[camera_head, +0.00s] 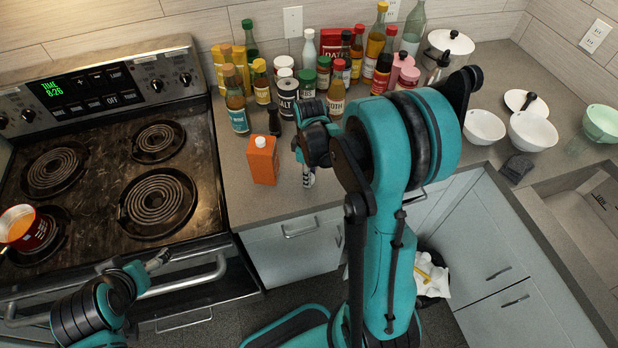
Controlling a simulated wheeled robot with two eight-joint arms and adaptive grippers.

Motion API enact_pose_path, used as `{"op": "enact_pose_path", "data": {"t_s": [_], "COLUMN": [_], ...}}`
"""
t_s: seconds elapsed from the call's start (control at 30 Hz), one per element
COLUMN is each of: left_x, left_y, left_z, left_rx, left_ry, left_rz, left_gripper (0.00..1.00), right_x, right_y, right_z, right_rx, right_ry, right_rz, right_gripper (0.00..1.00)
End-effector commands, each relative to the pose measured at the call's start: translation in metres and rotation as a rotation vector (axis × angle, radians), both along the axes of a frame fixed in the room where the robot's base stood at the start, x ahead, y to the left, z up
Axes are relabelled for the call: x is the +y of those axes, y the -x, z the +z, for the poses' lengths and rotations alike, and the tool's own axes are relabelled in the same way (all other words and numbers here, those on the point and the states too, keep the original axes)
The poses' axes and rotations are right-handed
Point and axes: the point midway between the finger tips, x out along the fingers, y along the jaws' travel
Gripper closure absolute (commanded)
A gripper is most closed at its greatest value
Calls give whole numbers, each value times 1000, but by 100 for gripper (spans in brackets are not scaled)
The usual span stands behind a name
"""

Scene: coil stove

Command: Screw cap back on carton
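The orange carton (263,166) stands upright on the counter just right of the stove. A small white round piece (260,141) shows on its top; I cannot tell whether it is the cap or a bare spout. My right gripper (302,152) is over the counter just right of the carton, apart from it. Its fingers are largely hidden by its own arm, and a small whitish item (308,178) shows below it. My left gripper (160,259) is low in front of the stove, away from the carton; its finger opening is too small to read.
Several bottles, jars and spice tins crowd the counter behind the carton, including a salt tin (288,95). White bowls (532,131) stand at the right near the sink. A red pot (27,230) sits on the stove's front left. The counter in front of the carton is clear.

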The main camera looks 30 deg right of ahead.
Motion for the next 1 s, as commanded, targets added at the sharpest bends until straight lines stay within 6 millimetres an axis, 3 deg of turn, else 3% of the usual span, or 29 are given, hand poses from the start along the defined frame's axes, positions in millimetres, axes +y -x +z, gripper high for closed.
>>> {"op": "enact_pose_path", "data": {"t_s": [0.37,0.63,1.0], "left_x": [0,0,0], "left_y": [0,0,0], "left_z": [2,18,39], "left_rx": [0,0,0], "left_ry": [0,0,0], "left_rz": [0,0,0], "left_gripper": [16,16,16], "right_x": [0,0,-2], "right_y": [0,1,84], "right_z": [6,47,93], "right_rx": [0,0,0], "right_ry": [0,0,0], "right_rz": [0,0,-2], "right_gripper": [81,81,81]}}
